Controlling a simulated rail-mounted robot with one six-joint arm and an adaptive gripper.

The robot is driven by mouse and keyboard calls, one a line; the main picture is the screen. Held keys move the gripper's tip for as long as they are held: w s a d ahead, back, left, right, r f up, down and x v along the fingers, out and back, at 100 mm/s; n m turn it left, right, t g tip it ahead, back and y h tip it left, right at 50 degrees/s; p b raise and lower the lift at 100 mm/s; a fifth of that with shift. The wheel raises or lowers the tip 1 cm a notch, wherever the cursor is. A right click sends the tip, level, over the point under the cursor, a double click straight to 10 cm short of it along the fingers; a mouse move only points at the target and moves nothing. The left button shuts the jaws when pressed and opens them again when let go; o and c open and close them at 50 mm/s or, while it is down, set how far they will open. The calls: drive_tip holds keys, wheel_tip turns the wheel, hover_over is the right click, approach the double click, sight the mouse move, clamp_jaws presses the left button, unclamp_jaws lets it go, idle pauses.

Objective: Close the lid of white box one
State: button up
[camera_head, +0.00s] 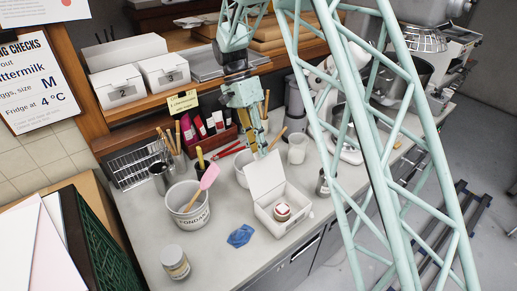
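An open white box (276,223) stands on the counter; I take it for white box one, though no number shows on it. Its lid (265,175) stands up at its back left side. A small red and white round item (282,211) sits inside. My gripper (260,150), with yellowish fingers, points down behind the raised lid and above it in the picture. Whether it touches the lid is unclear. The fingers are too small to show a gap.
A white bucket (189,217) with a pink spatula (208,177) stands left of the box. A blue cloth (241,236) and a lidded jar (175,262) lie nearer. White boxes two (118,87) and three (165,70) sit shut on the shelf. A metal shaker (323,182) stands right.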

drive_tip(key=shift+f, duration=0.2)
drive_tip(key=shift+c, duration=0.2)
clamp_jaws()
